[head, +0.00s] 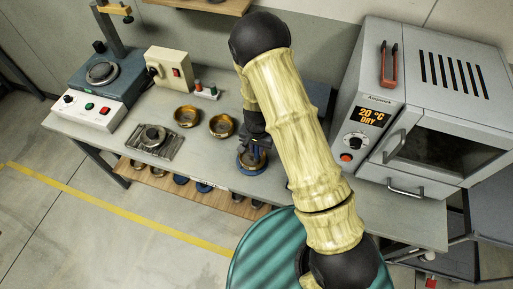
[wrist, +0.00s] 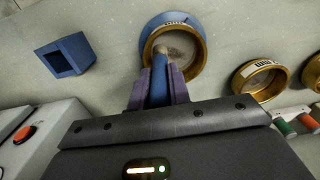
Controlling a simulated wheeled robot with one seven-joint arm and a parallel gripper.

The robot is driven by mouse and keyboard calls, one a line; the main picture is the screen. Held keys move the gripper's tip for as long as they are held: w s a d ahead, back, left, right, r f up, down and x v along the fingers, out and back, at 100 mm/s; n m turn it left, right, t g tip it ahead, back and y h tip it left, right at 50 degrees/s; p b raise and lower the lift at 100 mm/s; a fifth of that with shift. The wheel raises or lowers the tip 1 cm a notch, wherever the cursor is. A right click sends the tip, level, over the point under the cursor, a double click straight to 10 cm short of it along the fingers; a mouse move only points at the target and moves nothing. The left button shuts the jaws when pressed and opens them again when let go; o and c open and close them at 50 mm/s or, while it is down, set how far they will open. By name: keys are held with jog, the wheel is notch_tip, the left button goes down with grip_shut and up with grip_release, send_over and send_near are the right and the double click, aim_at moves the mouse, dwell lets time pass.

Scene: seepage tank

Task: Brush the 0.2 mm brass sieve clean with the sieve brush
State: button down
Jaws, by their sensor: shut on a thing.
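A brass sieve (wrist: 203,50) with a blue rim or pan around it lies on the bench; its label is too small to read. It also shows under my gripper in the head view (head: 250,167), partly hidden. My gripper (wrist: 160,90) is shut on the blue handle of the sieve brush (wrist: 160,70). The brush's pale bristle end reaches inside the sieve's ring; whether it touches the mesh I cannot tell. Two more brass sieves, the left one (head: 186,117) and the right one (head: 221,126), sit to the left of it in the head view.
A hollow blue square holder (wrist: 65,55) stands on the bench, apart from the sieve. A grey oven (head: 440,110) with tongs on top stands at right. Several items sit on the lower shelf.

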jog(key=shift+w+a+p, duration=0.45)
jog(key=shift+w+a, duration=0.4)
jog(key=shift+a, duration=0.05)
jog(key=shift+w, duration=0.1)
jog(key=shift+w+a, duration=0.6)
jog(key=shift+a, duration=0.25)
jog(key=shift+s+d, duration=0.75)
jog(key=shift+d, duration=0.2)
jog(key=shift+s+d, duration=0.8)
jog(key=shift+w+a, duration=0.15)
dwell(0.3)
